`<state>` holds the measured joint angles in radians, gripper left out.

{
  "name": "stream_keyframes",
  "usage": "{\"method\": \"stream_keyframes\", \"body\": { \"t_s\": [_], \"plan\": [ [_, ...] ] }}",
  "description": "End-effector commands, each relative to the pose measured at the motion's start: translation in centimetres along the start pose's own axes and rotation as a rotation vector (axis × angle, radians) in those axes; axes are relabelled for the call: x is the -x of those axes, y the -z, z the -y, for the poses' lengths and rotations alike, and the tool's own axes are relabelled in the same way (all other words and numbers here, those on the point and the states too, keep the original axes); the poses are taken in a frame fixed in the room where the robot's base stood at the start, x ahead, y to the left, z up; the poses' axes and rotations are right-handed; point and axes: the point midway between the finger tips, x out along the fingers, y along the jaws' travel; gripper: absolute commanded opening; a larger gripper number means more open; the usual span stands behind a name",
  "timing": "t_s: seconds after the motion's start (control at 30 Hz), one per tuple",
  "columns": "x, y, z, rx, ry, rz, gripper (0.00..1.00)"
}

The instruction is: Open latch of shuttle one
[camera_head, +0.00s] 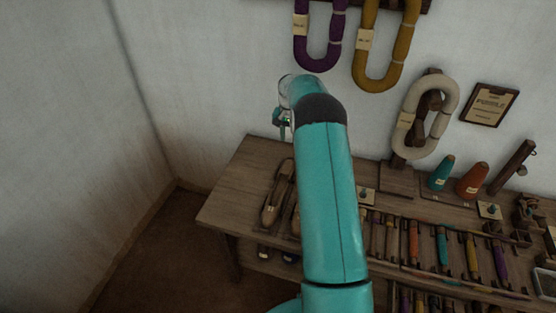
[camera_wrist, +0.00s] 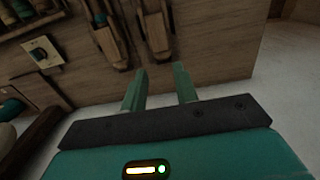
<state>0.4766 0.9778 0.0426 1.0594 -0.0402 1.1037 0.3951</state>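Two long wooden shuttles lie side by side at the left end of the wooden table. The left one (camera_head: 277,196) is clear in the head view; the other is partly hidden behind my arm. In the wrist view, one shuttle (camera_wrist: 155,32) is at top centre and another (camera_wrist: 108,42) is left of it. The labels are too small to read, so I cannot tell which is shuttle one. No latch can be made out. My gripper (camera_wrist: 159,80) is open and empty, its two fingers apart and pointing toward the shuttles. It shows small in the head view (camera_head: 283,124).
The table (camera_head: 232,190) also holds coloured bobbins in a rack, a teal cone (camera_head: 441,174) and an orange cone (camera_head: 473,180). Yarn hanks hang on the wall, including a cream one (camera_head: 411,115) on a stand. The tabletop left of the shuttles is clear.

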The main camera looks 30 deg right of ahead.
Motion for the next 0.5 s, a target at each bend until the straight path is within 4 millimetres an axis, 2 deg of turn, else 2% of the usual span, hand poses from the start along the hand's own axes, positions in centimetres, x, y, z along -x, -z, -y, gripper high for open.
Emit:
{"method": "stream_keyframes", "body": {
  "t_s": [0.27, 0.5],
  "plan": [
    [-2.6, 0.1, -0.9, -0.017, -0.001, 0.005, 0.29],
    [-7.2, 0.1, -1.0, -0.018, -0.001, 0.005, 0.29]
  ]
}}
